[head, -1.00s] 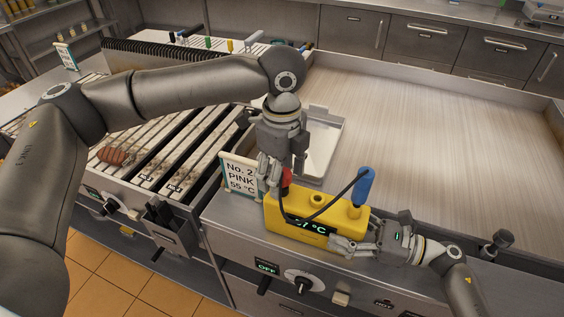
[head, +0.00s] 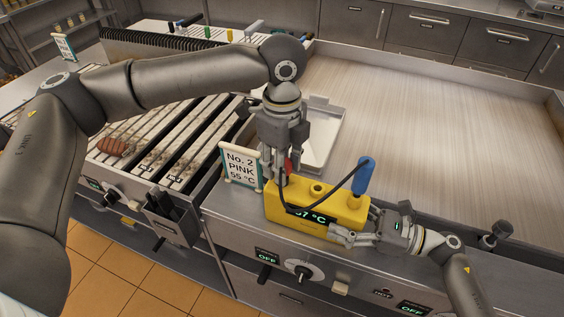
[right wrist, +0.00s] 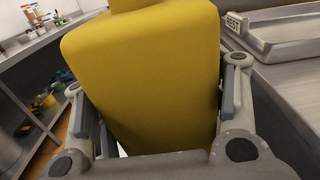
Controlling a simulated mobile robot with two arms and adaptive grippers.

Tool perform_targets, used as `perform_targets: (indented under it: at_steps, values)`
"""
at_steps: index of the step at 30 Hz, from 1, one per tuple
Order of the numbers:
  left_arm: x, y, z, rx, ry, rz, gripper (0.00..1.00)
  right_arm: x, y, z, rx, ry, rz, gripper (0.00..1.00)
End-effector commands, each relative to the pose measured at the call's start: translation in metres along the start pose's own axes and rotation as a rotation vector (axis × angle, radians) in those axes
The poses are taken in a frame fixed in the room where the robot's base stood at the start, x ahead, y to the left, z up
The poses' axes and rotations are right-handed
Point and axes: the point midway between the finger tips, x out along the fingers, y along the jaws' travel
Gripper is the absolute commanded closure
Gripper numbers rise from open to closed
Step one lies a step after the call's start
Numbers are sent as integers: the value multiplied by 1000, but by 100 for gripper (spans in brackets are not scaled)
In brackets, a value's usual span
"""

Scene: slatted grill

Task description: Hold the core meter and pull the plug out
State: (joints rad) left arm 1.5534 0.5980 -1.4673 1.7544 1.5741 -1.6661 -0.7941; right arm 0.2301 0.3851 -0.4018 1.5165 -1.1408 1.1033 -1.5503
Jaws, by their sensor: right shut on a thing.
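The yellow core meter (head: 335,207) stands upright on the front steel ledge, its display lit. My right gripper (head: 352,236) is shut on its right end; the right wrist view shows the yellow body (right wrist: 145,75) between my fingers. The red plug (head: 289,166) is at the meter's left end, partly hidden by my left gripper (head: 283,168), which points down with its fingers around or beside it. I cannot tell whether they grip it or whether the plug is still seated. A black cable (head: 284,205) loops from there to the blue-handled probe (head: 365,176) on the meter.
A sign reading "No. 2 PINK 55 °C" (head: 241,165) stands just left of the meter. A white tray (head: 322,130) lies behind it. The slatted grill (head: 190,135) with a brown sausage (head: 112,146) is at left. The wide griddle plate (head: 440,120) is clear.

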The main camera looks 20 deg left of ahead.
Motion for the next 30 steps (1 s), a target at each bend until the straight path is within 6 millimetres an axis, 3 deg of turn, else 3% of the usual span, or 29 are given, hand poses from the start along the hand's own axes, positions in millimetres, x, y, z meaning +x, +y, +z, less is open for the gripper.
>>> perform_targets:
  at_steps: [8,30]
  values:
    - [-6,-1,0,0,1,-3,95,0,0,0,0,0,0,65]
    - [-51,0,0,0,1,-2,95,0,0,0,0,0,-1,65]
